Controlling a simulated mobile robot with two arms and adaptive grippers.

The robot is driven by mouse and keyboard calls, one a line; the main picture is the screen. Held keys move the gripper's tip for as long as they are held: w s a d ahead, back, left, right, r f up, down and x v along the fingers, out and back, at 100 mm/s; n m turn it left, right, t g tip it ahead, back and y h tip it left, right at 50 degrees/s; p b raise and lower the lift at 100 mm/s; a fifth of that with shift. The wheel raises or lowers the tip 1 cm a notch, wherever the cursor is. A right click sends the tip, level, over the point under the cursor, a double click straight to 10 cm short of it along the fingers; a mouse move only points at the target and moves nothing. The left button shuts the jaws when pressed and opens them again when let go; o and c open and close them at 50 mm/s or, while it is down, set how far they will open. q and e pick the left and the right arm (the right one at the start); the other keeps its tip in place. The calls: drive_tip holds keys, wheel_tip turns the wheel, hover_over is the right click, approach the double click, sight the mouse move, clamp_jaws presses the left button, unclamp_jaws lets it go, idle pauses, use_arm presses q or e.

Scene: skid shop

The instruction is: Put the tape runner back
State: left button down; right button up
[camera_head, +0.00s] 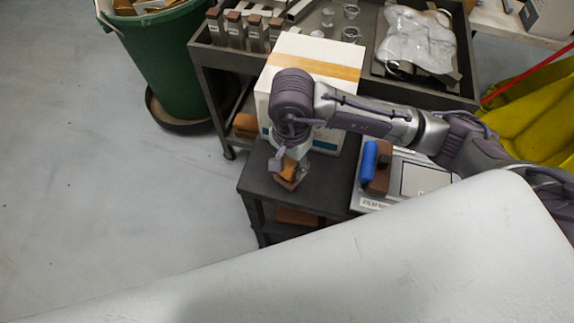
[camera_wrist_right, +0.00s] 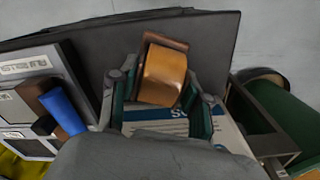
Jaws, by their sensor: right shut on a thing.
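The tape runner (camera_head: 287,172), an orange-brown roll with a dark brown body, is in my right gripper (camera_head: 286,166) over the front left of the dark cart top (camera_head: 325,183). In the right wrist view the tape runner (camera_wrist_right: 163,78) sits between the two fingers of the gripper (camera_wrist_right: 163,97), which are shut on it. I cannot tell whether it touches the cart top. A grey labelled tray (camera_head: 372,204) on the cart's right holds a blue and brown tool (camera_head: 371,160) and a pale panel. My left gripper is not in view.
A white box with orange tape (camera_head: 316,62) stands right behind my right gripper. Farther back is a grey bench (camera_head: 215,57) with several small blocks and a bagged item (camera_head: 415,38). A green bin (camera_head: 160,65) stands left. Floor at left is clear.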

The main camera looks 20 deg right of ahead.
drive_tip(key=shift+w+a+f, duration=0.35)
drive_tip(key=shift+f, duration=0.1)
wheel_tip(320, 180, down, 3)
drive_tip(key=shift+f+p, duration=0.15)
drive_tip(key=shift+p, duration=0.7)
drive_tip(key=shift+f, duration=0.2)
drive_tip(key=shift+f, duration=0.1)
drive_tip(key=shift+f+b, duration=0.1)
drive_tip(key=shift+b, duration=0.25)
drive_tip(key=o, duration=1.1)
